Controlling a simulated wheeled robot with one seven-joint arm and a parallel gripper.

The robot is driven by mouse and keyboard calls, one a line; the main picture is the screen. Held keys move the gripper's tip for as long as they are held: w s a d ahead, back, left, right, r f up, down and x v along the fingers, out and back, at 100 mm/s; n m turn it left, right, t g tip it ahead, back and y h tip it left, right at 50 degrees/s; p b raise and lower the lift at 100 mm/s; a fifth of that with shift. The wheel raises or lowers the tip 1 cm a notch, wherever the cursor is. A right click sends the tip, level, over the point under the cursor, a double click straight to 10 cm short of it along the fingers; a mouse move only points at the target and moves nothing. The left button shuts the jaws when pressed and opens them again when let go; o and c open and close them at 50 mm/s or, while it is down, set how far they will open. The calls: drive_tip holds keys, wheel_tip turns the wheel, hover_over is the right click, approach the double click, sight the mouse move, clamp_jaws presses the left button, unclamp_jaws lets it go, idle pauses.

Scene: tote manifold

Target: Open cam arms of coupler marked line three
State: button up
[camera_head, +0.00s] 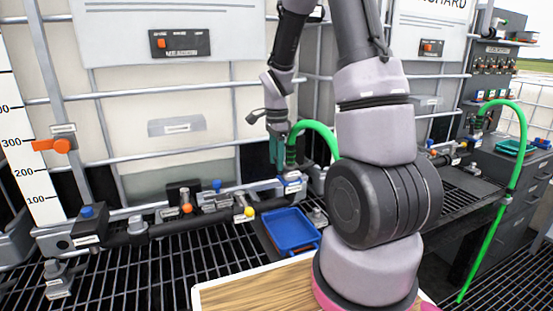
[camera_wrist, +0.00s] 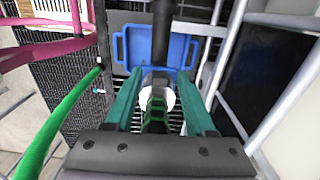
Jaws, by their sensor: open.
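My gripper (camera_head: 277,152) with teal fingers points down over the pipe manifold, left of the arm's lower links in the head view. In the wrist view my gripper (camera_wrist: 160,100) is open, one finger on each side of a green ribbed hose end (camera_wrist: 154,112) with a pale round part behind it. The green hose (camera_head: 318,128) arches from a coupler (camera_head: 291,183) on the manifold and passes behind my arm. The coupler's label is too small to read. Its cam arms cannot be made out, and I cannot tell whether the fingers touch anything.
A blue tray (camera_head: 291,231) lies on the black grating beneath; it also shows in the wrist view (camera_wrist: 137,48). A black pipe (camera_head: 190,226) with valves runs left. White caged totes (camera_head: 180,100) stand behind. A second green hose (camera_head: 520,150) hangs at right. A wooden board (camera_head: 250,290) is in front.

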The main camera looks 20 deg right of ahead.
clamp_jaws()
drive_tip(key=shift+a, duration=0.15)
drive_tip(key=shift+a+f+h, duration=0.6)
drive_tip(key=shift+h, duration=1.35)
drive_tip(key=shift+a+f+h, duration=0.65)
drive_tip(key=shift+h, duration=1.35)
drive_tip(key=shift+a+f+h, duration=0.6)
drive_tip(key=shift+h, duration=1.35)
